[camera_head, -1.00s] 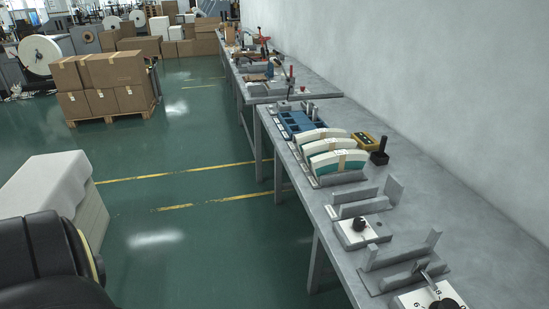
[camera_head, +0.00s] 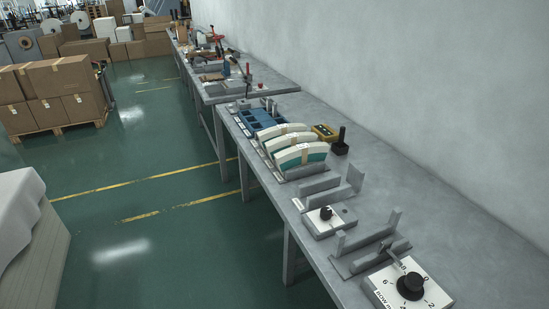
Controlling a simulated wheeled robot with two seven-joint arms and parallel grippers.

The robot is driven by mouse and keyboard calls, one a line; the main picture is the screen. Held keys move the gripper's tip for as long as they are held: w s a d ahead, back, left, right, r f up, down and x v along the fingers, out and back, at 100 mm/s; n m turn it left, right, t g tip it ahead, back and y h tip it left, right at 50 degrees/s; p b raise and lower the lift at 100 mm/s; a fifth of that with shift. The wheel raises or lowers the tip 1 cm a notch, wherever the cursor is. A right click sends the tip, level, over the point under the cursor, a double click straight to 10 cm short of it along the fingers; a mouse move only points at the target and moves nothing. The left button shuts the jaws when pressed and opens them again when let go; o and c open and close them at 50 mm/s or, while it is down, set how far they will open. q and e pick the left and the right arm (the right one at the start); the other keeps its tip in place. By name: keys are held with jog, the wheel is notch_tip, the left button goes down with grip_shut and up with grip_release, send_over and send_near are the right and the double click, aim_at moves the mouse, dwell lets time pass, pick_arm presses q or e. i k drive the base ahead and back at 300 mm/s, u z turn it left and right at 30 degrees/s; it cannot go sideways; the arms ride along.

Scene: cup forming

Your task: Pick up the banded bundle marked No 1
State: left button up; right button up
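Several curved cream and green bundles, each with a tan band, stand side by side in a grey holder on the long grey bench. The nearest bundle (camera_head: 302,156) shows its green side and a small white label on its band. Another bundle (camera_head: 285,142) stands just behind it, and a further bundle (camera_head: 279,130) behind that. The label markings are too small to read, so I cannot tell which is No 1. Neither of my grippers is in view.
A blue tray (camera_head: 257,120) lies beyond the bundles, with a yellow box (camera_head: 325,132) and a black holder (camera_head: 340,147) to their right. Grey fixtures and a white dial box (camera_head: 408,287) stand nearer. Green floor (camera_head: 180,235) is open left of the bench.

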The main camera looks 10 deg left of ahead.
aim_at(304, 153)
jog(key=u, duration=0.55)
jog(key=k, duration=0.7)
jog(key=u, duration=0.65)
jog(key=k, duration=0.4)
jog(key=u, duration=0.55)
jog(key=i, duration=2.05)
jog(key=z, duration=0.7)
jog(key=i, duration=1.95)
jog(key=z, duration=1.8)
jog(key=i, duration=1)
jog(key=z, duration=1.25)
jog(key=i, duration=0.2)
jog(key=z, duration=0.05)
